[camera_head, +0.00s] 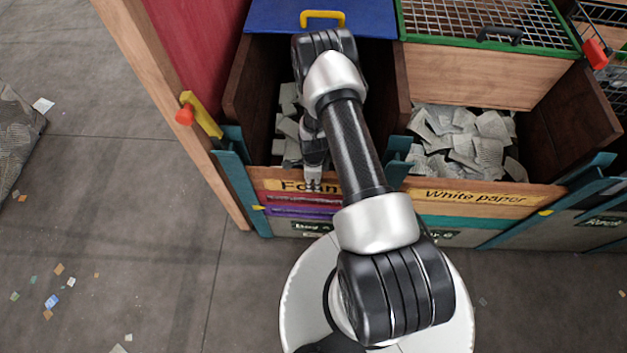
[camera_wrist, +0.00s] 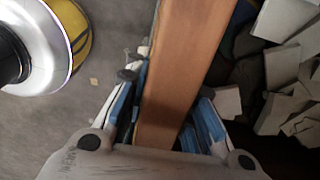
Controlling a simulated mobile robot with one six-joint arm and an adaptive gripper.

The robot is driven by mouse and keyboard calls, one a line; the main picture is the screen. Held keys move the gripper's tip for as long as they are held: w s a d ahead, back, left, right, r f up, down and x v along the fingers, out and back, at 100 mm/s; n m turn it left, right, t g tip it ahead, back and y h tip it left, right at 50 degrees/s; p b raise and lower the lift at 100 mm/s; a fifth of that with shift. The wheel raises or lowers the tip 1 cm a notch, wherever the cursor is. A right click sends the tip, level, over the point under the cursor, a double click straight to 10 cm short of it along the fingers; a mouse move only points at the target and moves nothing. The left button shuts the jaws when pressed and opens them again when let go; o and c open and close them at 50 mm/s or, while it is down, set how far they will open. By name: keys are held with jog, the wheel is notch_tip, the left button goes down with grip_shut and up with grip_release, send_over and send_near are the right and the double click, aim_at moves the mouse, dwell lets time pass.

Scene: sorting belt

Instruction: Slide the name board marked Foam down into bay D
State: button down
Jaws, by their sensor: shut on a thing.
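The yellow-faced wooden name board marked Foam (camera_head: 275,185) is upright across the front of the left bay, between two teal posts (camera_head: 235,160). My gripper (camera_head: 313,180) is shut on its top edge, covering part of the lettering. In the wrist view the board (camera_wrist: 185,65) runs between the blue finger pads. The bay's lower front plate (camera_head: 312,226) has lettering I cannot fully read, so I cannot confirm it is bay D. Red and purple strips (camera_head: 300,211) show below the board. My arm hides the board's right part, and I cannot tell how deep its ends are in the posts.
A White paper board (camera_head: 475,197) fronts the bay to the right, which holds pale scraps (camera_head: 465,135). A blue lid (camera_head: 370,22) and a green-framed mesh lid (camera_head: 480,20) are at the back. A yellow-and-red handle (camera_head: 200,113) is on the left post. Scraps litter the floor.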

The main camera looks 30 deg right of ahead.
notch_tip(320, 180, up, 34)
jog(key=p, duration=2.1)
